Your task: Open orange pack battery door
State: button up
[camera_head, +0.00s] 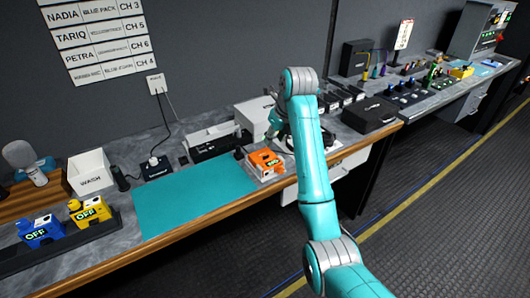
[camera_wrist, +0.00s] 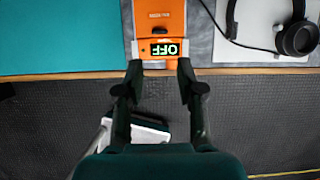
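The orange pack (camera_head: 265,162) lies on the workbench just right of the teal mat, its screen reading "OFF". In the wrist view the orange pack (camera_wrist: 159,22) is at the top centre, with its screen end toward me at the bench edge. I cannot make out the battery door's outline. My gripper (camera_wrist: 157,77) is open and empty, its two fingertips spread just short of the pack's screen end. In the head view the gripper is mostly hidden behind my arm.
The teal mat (camera_head: 190,197) is bare. Yellow (camera_head: 90,211) and blue (camera_head: 41,231) packs stand in a dark tray at the left. Headphones (camera_wrist: 297,37) with a cable lie right of the orange pack. A black case (camera_head: 369,115) stands farther right.

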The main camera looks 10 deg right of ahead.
aim_at(266, 156)
jog(key=x, duration=1)
jog(key=shift+w+f, duration=0.15)
jog(key=shift+f, duration=0.1)
grip_shut()
